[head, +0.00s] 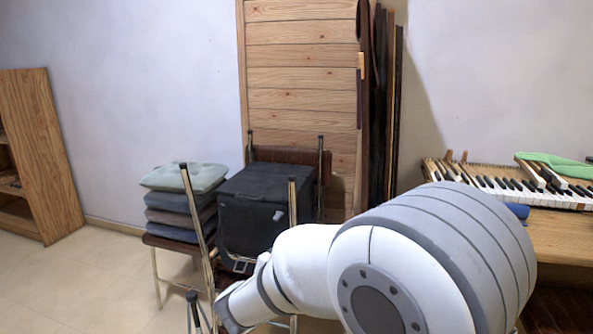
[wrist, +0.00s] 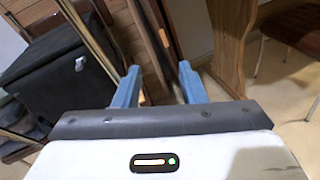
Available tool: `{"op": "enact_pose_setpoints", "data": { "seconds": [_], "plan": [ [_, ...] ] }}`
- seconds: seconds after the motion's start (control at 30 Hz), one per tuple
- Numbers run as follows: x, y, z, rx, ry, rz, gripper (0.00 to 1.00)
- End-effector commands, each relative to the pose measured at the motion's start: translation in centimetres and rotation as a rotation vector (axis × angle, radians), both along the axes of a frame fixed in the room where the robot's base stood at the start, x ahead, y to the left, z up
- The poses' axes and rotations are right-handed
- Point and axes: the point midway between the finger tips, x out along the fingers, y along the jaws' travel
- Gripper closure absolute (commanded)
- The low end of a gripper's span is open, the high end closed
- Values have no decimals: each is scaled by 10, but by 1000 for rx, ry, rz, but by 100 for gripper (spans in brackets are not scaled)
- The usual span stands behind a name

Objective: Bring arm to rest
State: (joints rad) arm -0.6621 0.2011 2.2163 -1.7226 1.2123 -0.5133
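My arm, white and grey, fills the lower right of the head view, with its large rounded joint in front of the table's near side. It reaches down and to the left, towards the chairs. In the wrist view my gripper (wrist: 157,85) shows two blue fingers standing apart, with nothing between them. Behind the fingers are a wooden panel and the floor. In the head view the fingertips are not clearly seen.
A piano keyboard (head: 517,189) with a green cloth (head: 556,163) lies on a wooden table (head: 562,238) at the right. A black box (head: 262,207) and stacked cushions (head: 180,208) sit on chairs near my arm. A wooden shelf (head: 47,150) stands left. Floor (head: 90,280) is clear at lower left.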

Motion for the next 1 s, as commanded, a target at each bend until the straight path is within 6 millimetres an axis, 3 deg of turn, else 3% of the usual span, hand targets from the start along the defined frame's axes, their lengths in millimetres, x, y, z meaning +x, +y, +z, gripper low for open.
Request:
{"op": "enact_pose_setpoints", "data": {
  "seconds": [0.03,0.27,0.4,0.5,0.63,0.8,1.0],
  "plan": [
    [-5,-16,15,43,4,-48,63],
    [-46,-93,54,339,23,-351,63],
    [-95,-140,85,624,3,-631,63],
    [-131,-160,104,838,-31,-833,63],
    [-174,-167,131,1124,-99,-1085,63],
    [-214,-158,172,1492,-220,-1392,63],
    [-233,-139,207,1801,-341,-1628,63]
  ]
}}
